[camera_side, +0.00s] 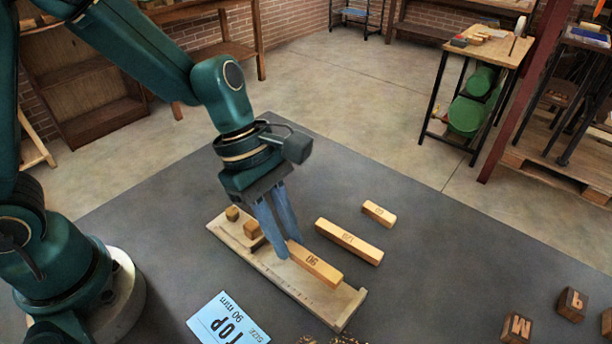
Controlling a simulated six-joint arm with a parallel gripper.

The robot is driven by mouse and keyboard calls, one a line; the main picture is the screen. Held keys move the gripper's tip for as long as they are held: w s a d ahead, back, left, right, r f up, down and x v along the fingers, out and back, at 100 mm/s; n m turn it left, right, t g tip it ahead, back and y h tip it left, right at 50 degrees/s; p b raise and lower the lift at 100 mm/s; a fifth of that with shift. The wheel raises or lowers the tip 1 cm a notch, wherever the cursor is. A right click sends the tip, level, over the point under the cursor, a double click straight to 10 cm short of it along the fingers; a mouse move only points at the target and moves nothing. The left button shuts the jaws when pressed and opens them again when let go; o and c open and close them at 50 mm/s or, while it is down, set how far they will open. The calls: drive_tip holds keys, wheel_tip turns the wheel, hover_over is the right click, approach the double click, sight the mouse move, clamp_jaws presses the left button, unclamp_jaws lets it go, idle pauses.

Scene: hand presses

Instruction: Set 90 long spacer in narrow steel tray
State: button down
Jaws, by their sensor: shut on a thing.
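The long wooden spacer marked 90 (315,265) is a pale yellow bar. My gripper (289,247) is shut on its upper-left end, with the fingers pointing down. The narrow tray (325,309) looks pale tan rather than plain steel, has a raised end at the lower right and marks along its bed. The spacer lies over the tray's right-hand part, roughly in line with its length. I cannot tell whether it touches the bed. Two small wooden blocks (252,229) (232,213) sit at the tray's upper-left end. The fingers hide part of the tray's middle.
Spacers marked 120 (349,241) and 60 (379,213) lie on the grey table (450,275) right of the tray. Letter blocks (517,327) (571,304) stand at the lower right. The table between is clear.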

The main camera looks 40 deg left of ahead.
sight(294, 270)
drive_tip(key=shift+f, duration=1.95)
drive_tip(key=shift+f, duration=0.1)
drive_tip(key=c, duration=0.8)
unclamp_jaws()
